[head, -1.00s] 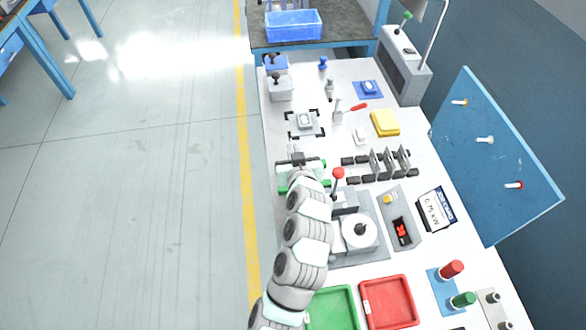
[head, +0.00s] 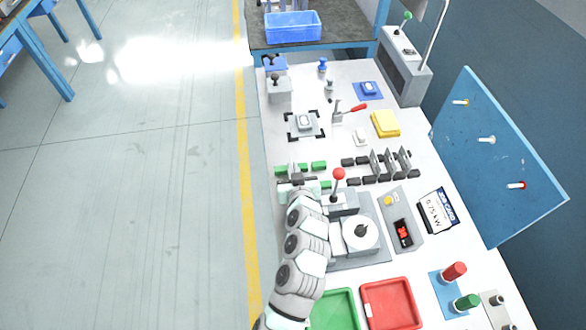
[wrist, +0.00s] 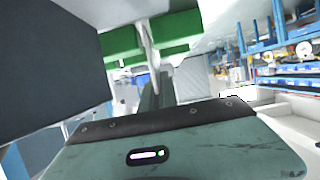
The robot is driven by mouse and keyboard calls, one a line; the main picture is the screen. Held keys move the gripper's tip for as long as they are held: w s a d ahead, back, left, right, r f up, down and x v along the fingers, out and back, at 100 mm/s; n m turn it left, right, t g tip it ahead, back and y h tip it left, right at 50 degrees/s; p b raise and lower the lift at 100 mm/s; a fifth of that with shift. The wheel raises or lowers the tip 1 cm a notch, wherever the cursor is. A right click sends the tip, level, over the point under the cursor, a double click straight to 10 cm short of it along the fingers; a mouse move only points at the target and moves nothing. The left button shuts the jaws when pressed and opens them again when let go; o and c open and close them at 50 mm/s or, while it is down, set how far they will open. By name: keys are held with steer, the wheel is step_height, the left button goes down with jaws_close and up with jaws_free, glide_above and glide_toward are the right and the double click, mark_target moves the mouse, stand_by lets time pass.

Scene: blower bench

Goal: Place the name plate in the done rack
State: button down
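The done rack appears to be the two rows of green blocks (head: 318,166) on the white bench. My gripper (head: 297,179) is at the near row and hides part of it. A thin light plate (head: 292,168), likely the name plate, stands by the far row. In the wrist view it shows nearly edge-on (wrist: 149,45) across the green blocks (wrist: 182,32). My gripper's narrow dark fingers (wrist: 157,90) are in line with the plate. I cannot tell whether they clamp it or have parted from it.
A dark rack with several grey plates (head: 390,160) stands right of the green rows. A red-knobbed lever (head: 338,174) rises close to my gripper. A large dark surface (wrist: 55,60) fills the left of the wrist view. Green (head: 334,310) and red trays (head: 392,303) lie nearer.

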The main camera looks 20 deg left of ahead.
steer(key=c, duration=1.6)
jaws_free()
steer(key=shift+c, duration=0.2)
steer(key=shift+s+d+r, duration=0.1)
steer(key=shift+r, duration=0.1)
steer(key=p+v, duration=0.1)
steer(key=v, duration=1)
steer(key=shift+s+d, duration=0.15)
steer(key=shift+s, duration=0.2)
steer(key=shift+r, duration=0.1)
